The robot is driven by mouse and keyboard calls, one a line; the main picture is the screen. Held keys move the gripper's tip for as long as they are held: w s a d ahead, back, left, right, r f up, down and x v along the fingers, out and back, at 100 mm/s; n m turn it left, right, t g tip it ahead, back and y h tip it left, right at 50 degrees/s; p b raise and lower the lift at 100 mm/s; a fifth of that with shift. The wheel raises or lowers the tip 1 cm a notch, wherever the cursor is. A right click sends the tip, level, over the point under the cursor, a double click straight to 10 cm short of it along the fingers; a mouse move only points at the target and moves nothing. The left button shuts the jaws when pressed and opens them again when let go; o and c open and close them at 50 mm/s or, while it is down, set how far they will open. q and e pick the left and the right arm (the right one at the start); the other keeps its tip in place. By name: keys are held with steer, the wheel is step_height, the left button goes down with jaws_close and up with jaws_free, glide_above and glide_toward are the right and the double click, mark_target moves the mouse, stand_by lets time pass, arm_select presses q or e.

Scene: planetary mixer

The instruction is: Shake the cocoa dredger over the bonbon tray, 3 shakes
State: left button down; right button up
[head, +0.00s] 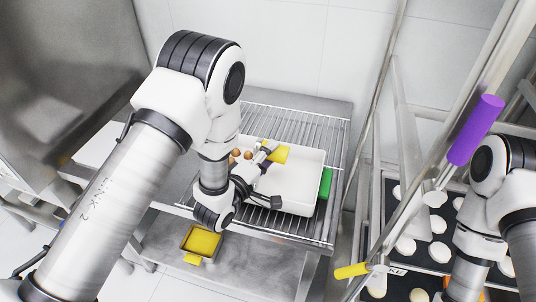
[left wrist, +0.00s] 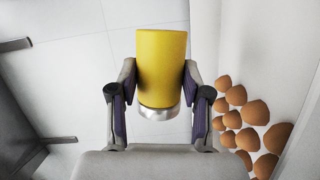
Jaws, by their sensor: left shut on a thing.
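The cocoa dredger, a yellow cylinder with a silver band at one end, shows in the left wrist view (left wrist: 161,68) between the fingers of my left gripper (left wrist: 158,100). In the head view the yellow dredger (head: 279,154) is over the white bonbon tray (head: 297,186), held by the left gripper (head: 268,152). The brown bonbons (head: 236,153) lie at the tray's left side, partly hidden by my arm. In the left wrist view several bonbons (left wrist: 256,113) show to the right of the gripper. My right gripper is outside the frames.
The tray stands on a wire rack (head: 285,121). A green object (head: 326,183) is at its right. A yellow square container (head: 202,242) sits on the shelf below. A rack with pale discs (head: 438,252), a purple cylinder (head: 475,130) and a yellow handle (head: 352,271) stand right.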

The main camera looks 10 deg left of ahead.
arm_select(q)
steer(key=shift+r+n+t+p, duration=0.4)
steer(key=shift+r+n, duration=0.1)
steer(key=shift+n, duration=0.6)
steer(key=n, duration=0.1)
steer(key=r+n+p, duration=0.1)
steer(key=shift+n+t, duration=0.4)
steer(key=shift+a+f+n, duration=0.1)
steer(key=shift+n, duration=0.2)
step_height(320, 180, up, 5)
steer(key=p, duration=0.4)
steer(key=shift+r, duration=0.2)
steer(key=shift+f, duration=0.1)
